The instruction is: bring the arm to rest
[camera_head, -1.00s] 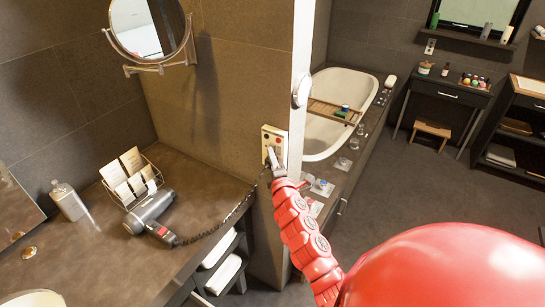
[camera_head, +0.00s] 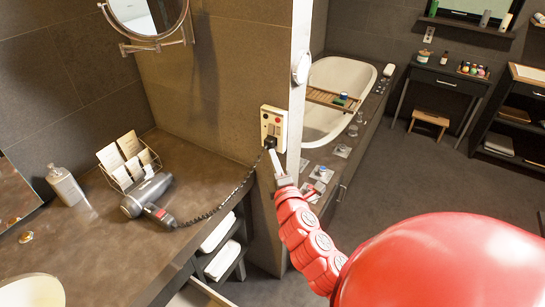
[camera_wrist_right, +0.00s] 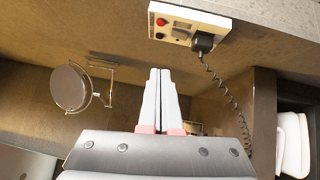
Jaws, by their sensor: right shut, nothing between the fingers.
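My right gripper (camera_head: 274,163) is shut and empty, on the red arm at the centre of the head view. Its fingers are together in the right wrist view (camera_wrist_right: 160,92). It is just below a cream wall panel (camera_head: 272,127) and apart from it in the wrist view. A black plug (camera_wrist_right: 202,43) sits in that panel (camera_wrist_right: 190,24), with a coiled cord (camera_wrist_right: 229,97) hanging from it. My left gripper is not in view.
A grey hair dryer (camera_head: 147,196) lies on the brown counter (camera_head: 98,240), its cord running to the panel. A wire rack of cards (camera_head: 128,166) and a soap bottle (camera_head: 64,185) stand behind. A round mirror (camera_head: 147,14) juts from the wall. A bathtub (camera_head: 333,77) is beyond the partition.

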